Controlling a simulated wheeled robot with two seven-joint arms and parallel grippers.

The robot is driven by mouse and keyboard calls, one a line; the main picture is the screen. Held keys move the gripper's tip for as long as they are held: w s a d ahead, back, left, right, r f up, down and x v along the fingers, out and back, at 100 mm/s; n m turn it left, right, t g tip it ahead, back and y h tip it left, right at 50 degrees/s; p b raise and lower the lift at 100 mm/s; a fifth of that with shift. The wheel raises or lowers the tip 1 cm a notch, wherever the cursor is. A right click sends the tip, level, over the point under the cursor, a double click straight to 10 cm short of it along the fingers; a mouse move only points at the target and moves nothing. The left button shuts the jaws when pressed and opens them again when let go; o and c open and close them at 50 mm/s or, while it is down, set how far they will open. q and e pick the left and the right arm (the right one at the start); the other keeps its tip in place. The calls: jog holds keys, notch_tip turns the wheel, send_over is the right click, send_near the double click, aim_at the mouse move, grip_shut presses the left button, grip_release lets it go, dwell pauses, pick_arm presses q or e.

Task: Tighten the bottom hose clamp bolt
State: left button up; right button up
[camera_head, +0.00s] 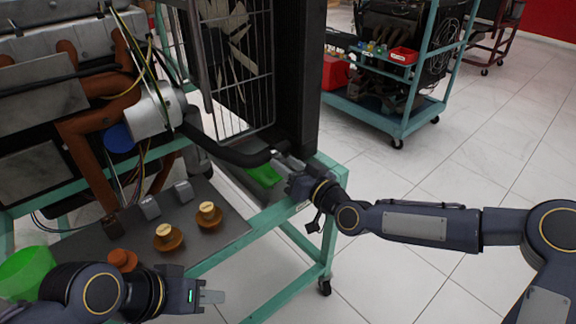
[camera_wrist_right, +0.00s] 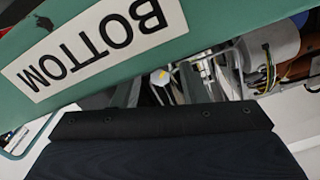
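The black lower hose (camera_head: 240,157) runs from the engine's silver part to the dark radiator frame in the head view. My right gripper (camera_head: 285,163) is at the hose's right end, by the frame's lower corner. The bottom clamp and its bolt cannot be made out there. The right wrist view shows a "BOTTOM" label (camera_wrist_right: 95,42) on a teal bar, and small metal parts with a yellow spot beyond the dark gripper body. Whether the right fingers are open or shut is unclear.
Orange-brown cups with yellow tops (camera_head: 168,237) stand on the grey tray (camera_head: 215,247). A green bowl (camera_head: 27,272) is at the far left. Another teal cart (camera_head: 395,118) stands behind; the floor at right is clear.

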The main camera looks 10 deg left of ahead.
jog(key=p+v, duration=0.1)
jog(key=v, duration=0.5)
jog(key=shift+s+d+p, duration=0.15)
jog(key=shift+d+p, duration=0.15)
jog(key=shift+p, duration=0.05)
jog(key=shift+s+d, duration=0.4)
